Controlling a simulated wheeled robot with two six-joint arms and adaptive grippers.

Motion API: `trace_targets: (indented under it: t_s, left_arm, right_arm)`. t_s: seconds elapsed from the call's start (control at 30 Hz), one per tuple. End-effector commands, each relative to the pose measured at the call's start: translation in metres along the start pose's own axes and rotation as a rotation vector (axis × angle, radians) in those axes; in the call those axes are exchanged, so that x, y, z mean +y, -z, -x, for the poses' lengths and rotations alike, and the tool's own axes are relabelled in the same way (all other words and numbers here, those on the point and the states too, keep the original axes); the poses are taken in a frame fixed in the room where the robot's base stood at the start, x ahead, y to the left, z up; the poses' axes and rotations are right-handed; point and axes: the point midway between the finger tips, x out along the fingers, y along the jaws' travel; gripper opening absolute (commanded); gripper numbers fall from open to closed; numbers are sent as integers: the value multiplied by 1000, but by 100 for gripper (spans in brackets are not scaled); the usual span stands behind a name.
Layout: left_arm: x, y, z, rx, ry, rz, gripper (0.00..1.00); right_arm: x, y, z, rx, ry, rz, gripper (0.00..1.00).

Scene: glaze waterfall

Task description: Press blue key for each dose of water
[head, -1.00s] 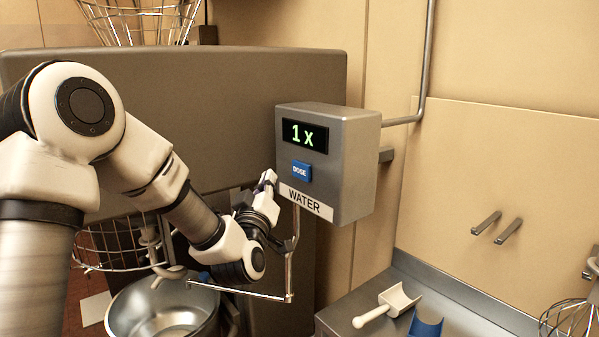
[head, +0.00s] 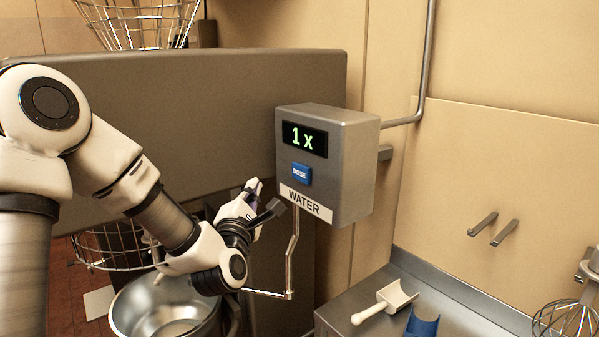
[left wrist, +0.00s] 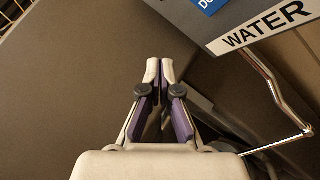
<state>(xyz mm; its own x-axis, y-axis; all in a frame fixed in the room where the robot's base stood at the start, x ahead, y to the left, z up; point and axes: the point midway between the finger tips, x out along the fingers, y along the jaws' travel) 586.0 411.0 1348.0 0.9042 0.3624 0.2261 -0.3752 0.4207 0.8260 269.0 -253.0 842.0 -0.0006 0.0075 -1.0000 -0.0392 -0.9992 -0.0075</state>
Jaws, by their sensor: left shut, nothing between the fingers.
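The grey water dispenser (head: 345,165) hangs at the centre of the head view, with a "WATER" label (head: 304,202) along its lower front. Its blue key (head: 301,172), marked "DOSE", sits below a display (head: 305,138) that reads "1 x". In the left wrist view only a corner of the blue key (left wrist: 209,4) shows at the top. My left gripper (head: 256,184) is left of the dispenser and a little below the key, apart from it. Its fingertips (left wrist: 159,68) are together with nothing between them. My right gripper is in neither view.
A bent metal spout pipe (head: 291,255) hangs below the dispenser. A white scoop (head: 393,296) and a blue scoop (head: 422,325) lie on the counter at right. A grey panel (head: 220,110) stands behind my arm.

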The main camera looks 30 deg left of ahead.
Motion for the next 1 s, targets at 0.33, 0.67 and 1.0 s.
trace_targets:
  t_s: [0.33,0.67,1.0]
  left_arm:
    - [-15,-17,-22,-3,2,-7,0]
    - [-40,-38,-53,-2,-1,-5,0]
    - [-45,-45,-62,0,0,-1,0]
  right_arm:
    - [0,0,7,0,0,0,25]
    - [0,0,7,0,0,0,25]
    - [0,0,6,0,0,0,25]
